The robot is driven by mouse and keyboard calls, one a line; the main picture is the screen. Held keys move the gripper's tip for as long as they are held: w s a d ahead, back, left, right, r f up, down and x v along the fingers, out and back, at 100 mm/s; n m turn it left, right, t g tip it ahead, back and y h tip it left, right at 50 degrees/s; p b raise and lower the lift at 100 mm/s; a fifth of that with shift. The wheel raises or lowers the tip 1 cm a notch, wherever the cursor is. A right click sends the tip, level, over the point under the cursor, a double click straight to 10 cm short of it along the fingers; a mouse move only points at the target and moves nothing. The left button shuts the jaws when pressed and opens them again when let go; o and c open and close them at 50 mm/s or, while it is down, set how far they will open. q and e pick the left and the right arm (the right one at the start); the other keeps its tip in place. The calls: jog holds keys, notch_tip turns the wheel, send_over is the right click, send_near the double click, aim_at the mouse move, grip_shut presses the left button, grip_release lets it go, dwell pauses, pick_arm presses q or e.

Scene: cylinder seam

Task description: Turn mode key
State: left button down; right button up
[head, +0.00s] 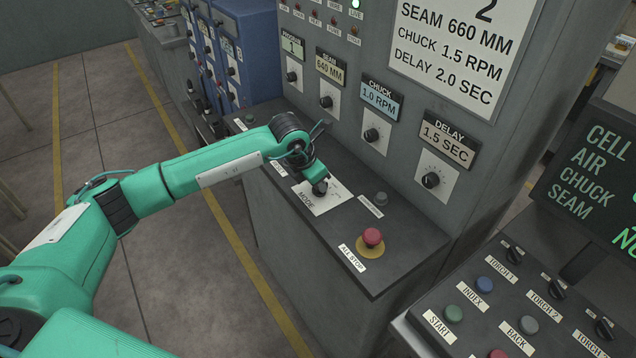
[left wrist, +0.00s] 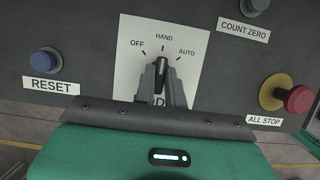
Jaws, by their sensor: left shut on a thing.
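The mode key (left wrist: 163,66) is a small dark key on a white plate (left wrist: 134,75) marked OFF, HAND and AUTO. In the left wrist view it points up, about at HAND. My left gripper (left wrist: 162,88) is shut on it, with one dark finger on each side. In the head view the plate (head: 322,204) lies on the sloping desk, and my left gripper (head: 319,186) comes down onto it and mostly hides the key. My right gripper is not in view.
A red all-stop button (head: 372,238) and a grey count-zero button (head: 380,199) stand right of the plate. A blue reset button (left wrist: 46,61) is left of it. The upright panel behind has knobs, including the delay knob (head: 431,180). A button console (head: 490,310) is at lower right.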

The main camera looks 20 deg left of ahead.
pick_arm(q)
jog(key=c, duration=1.5)
grip_release()
jog(key=shift+o, duration=0.2)
jog(key=shift+r, duration=0.1)
jog(key=b+v, duration=0.3)
jog(key=v, duration=1)
jog(key=shift+r, duration=0.3)
jog(key=shift+s, duration=0.1)
